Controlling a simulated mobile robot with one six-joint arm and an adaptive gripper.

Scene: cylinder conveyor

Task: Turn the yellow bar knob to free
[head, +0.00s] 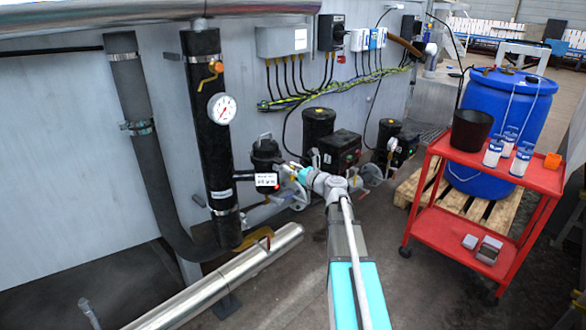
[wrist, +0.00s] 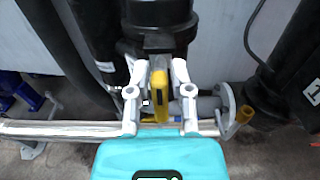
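The yellow bar knob (wrist: 159,92) shows in the middle of the wrist view, just below a black cylindrical housing (wrist: 160,22). It points lengthwise between the fingers of my gripper (wrist: 158,70). The two pale fingers stand one on each side of the knob, with a narrow dark gap visible on either side. My gripper looks open around the knob; I cannot tell whether any part touches it. In the head view my gripper (head: 284,168) reaches the black filter unit with a white label (head: 267,181). The knob is not clearly visible there.
A grey valve with a yellowish lever (wrist: 238,120) lies right of the knob. A shiny metal pipe (head: 225,278) runs low in front. A black pipe with a gauge (head: 222,108) stands left. A red cart (head: 455,222) and blue barrel (head: 500,105) stand right.

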